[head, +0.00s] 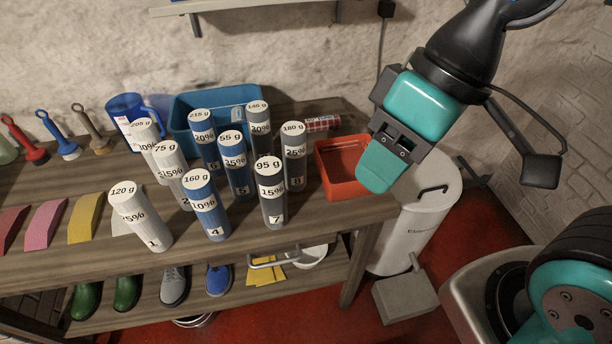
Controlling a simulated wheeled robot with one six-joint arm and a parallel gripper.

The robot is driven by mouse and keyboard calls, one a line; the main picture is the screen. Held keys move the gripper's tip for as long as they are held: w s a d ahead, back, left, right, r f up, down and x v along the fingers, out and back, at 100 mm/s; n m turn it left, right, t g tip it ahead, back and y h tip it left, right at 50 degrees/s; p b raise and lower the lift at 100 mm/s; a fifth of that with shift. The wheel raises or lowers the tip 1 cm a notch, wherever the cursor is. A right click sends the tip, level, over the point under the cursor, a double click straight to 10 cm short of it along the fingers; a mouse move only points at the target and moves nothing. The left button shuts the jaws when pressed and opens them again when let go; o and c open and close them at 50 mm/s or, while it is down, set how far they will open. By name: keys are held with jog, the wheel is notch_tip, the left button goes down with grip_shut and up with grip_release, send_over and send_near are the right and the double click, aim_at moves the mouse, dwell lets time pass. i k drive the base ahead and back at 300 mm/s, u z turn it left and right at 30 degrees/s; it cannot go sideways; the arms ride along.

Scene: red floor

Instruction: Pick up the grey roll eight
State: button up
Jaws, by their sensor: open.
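Grey roll eight (295,160) stands upright on the wooden bench, at the right side of the group of rolls. Its white label reads 180 g. Grey roll seven (271,195) stands in front of it and to its left, and another grey roll (259,128) stands behind it to the left. My gripper (380,170) hangs to the right of roll eight, in front of the red tray as seen here. It is open, and no roll is in it. The gap between its fingers is hard to see from this side.
Several blue and grey rolls crowd left of roll eight. A red tray (325,180) stands at the bench's right end, with a red-and-white roll (322,124) lying behind it. A blue bin (187,103) is at the back. A white pedal bin (415,220) stands beside the bench.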

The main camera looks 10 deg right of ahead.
aim_at(293, 134)
jog(key=k, duration=0.2)
jog(key=u, duration=1.05)
jog(key=i, duration=0.65)
jog(key=z, duration=1.1)
